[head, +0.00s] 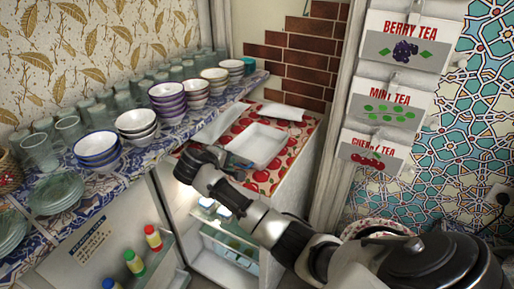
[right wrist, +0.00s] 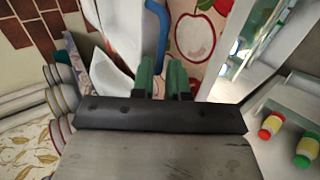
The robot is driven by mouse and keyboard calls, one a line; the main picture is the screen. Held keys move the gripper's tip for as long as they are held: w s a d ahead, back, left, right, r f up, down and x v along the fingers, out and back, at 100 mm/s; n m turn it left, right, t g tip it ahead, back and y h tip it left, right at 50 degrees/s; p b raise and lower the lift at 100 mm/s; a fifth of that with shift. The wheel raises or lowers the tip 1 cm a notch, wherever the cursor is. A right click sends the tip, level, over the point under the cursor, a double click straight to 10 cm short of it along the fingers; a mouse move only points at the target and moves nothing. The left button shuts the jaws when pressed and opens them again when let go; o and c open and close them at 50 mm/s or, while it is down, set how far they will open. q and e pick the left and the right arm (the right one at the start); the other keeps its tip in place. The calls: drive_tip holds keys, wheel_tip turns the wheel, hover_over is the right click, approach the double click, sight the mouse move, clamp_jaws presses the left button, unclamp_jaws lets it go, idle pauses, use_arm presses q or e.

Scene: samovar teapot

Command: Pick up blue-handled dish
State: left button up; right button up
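A white rectangular dish (head: 258,145) lies on the red fruit-patterned cloth over the open fridge. My right gripper (head: 185,165) reaches to the near-left side of that dish; my arm hides part of this area. In the right wrist view, its two green fingers (right wrist: 161,78) stand a small gap apart. A blue handle (right wrist: 157,38) runs down toward that gap, beside a white dish surface (right wrist: 122,20). I cannot tell whether the fingers touch the handle. My left gripper is in neither view.
Two more white dishes lie on the cloth, one to the left (head: 219,124) and one behind (head: 282,111). Stacked bowls (head: 97,148) and glasses fill the left shelf. The open fridge door (head: 115,240) holds bottles. Tea packets (head: 390,105) hang at right.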

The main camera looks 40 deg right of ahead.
drive_tip(key=p+x, duration=0.1)
drive_tip(key=x, duration=0.2)
drive_tip(key=shift+d+f, duration=0.2)
drive_tip(key=shift+d, duration=0.15)
drive_tip(key=shift+w+d+f, duration=0.2)
drive_tip(key=shift+d+f, duration=0.15)
drive_tip(key=shift+a, duration=0.1)
clamp_jaws()
drive_tip(key=shift+r, duration=0.1)
